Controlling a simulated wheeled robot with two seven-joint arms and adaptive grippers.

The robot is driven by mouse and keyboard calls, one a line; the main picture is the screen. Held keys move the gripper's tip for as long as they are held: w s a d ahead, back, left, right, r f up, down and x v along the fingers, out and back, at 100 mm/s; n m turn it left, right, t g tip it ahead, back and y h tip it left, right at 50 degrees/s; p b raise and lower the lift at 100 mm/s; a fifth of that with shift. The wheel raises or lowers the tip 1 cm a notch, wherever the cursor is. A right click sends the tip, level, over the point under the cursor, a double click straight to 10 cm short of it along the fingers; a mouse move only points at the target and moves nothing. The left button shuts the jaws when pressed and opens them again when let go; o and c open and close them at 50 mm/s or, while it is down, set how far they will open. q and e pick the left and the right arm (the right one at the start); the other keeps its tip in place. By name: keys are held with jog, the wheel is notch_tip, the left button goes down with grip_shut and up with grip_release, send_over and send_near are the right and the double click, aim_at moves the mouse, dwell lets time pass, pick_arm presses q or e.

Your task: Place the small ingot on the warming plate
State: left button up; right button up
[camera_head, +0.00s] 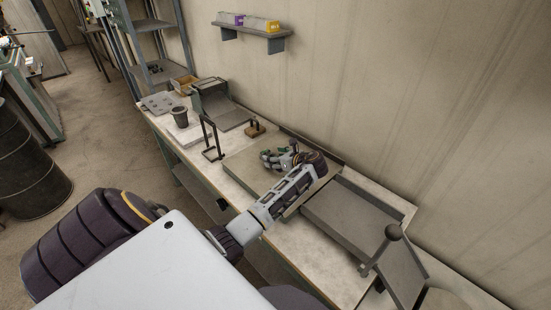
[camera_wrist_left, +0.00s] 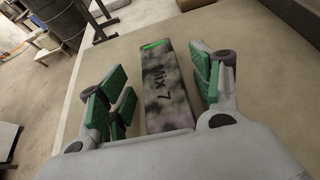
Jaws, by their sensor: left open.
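The small ingot (camera_wrist_left: 168,92) is a mottled grey bar with dark lettering that looks like "MIX 7" and a green far end. In the left wrist view it lies lengthwise between the green-padded fingers of my left gripper (camera_wrist_left: 160,88), with a gap on each side. The gripper is open and not closed on it. In the head view my left gripper (camera_head: 279,156) is low over the middle of the workbench, and I cannot make out the ingot there. I cannot tell for certain which surface is the warming plate. My right gripper is not in view.
The workbench (camera_head: 190,153) carries a dark cup (camera_head: 179,117), a grey tray-like unit (camera_head: 222,107), a dark upright frame (camera_head: 211,140) and a small wooden block (camera_head: 254,129). A large grey slab (camera_head: 352,217) and a round-knobbed lever (camera_head: 393,232) stand at the right. A wall shelf (camera_head: 245,27) hangs above.

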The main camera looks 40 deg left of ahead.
pick_arm(q)
jog(key=v, duration=1.1)
jog(key=shift+r, duration=0.1)
jog(key=shift+d+r, duration=0.2)
jog(key=shift+d, duration=0.2)
